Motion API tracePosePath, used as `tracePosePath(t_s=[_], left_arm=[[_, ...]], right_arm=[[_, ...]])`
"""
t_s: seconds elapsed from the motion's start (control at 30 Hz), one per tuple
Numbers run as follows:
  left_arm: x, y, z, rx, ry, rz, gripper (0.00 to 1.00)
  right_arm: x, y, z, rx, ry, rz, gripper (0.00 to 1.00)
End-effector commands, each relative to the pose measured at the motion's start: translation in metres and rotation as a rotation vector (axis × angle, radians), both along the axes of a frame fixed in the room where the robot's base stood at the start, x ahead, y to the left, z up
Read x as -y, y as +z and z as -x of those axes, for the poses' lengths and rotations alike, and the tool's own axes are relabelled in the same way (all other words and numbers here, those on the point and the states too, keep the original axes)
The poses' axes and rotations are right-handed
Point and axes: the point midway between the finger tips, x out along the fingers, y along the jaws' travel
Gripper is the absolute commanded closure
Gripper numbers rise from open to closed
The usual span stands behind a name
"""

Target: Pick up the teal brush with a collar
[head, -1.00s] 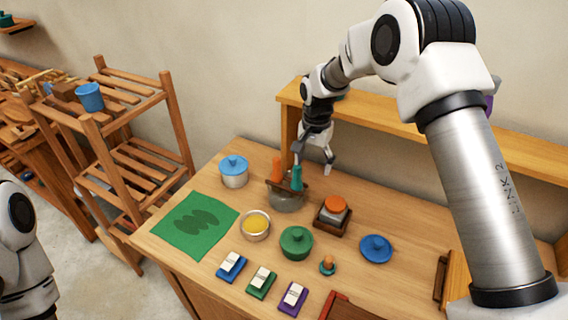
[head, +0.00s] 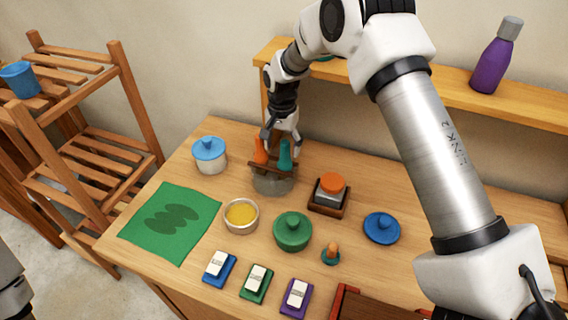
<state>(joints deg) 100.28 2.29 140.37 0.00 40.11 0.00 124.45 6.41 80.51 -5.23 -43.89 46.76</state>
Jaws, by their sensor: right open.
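A teal brush (head: 285,155) stands handle-up in a round grey pot (head: 273,184) with a brown bar across its top. An orange-handled brush (head: 261,150) stands beside it on the left. The lower parts of both brushes are hidden, and I cannot make out a collar. My right gripper (head: 281,137) is open and points down at the top of the teal handle. Its fingers appear on either side of the handle; I cannot tell whether they touch it. My left gripper is out of view; only part of my left arm shows at the lower left.
A blue-lidded white pot (head: 209,155) stands left of the brushes. An orange-topped jar (head: 331,187) in a brown tray is to the right. A wooden shelf (head: 430,87) runs behind, holding a purple bottle (head: 494,62).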

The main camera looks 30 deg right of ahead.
Motion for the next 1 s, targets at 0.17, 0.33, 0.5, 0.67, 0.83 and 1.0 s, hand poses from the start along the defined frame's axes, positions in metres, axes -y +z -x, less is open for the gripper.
tracePosePath(t_s=[0.17,0.33,0.5,0.67,0.83,1.0], left_arm=[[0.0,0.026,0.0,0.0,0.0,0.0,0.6],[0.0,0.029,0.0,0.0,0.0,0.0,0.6],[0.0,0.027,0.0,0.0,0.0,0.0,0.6],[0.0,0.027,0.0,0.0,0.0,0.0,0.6],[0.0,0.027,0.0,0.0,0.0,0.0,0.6],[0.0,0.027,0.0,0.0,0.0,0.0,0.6]], right_arm=[[0.006,-0.024,0.005,-0.006,-0.001,-0.001,0.27],[0.006,-0.048,0.003,0.0,0.0,0.0,0.27],[0.005,-0.05,0.003,0.0,0.0,0.0,0.27],[0.005,-0.05,0.003,0.0,0.0,0.0,0.77],[0.005,-0.05,0.003,0.0,0.0,0.0,0.92],[0.005,-0.049,0.003,0.0,0.0,0.0,0.92]])
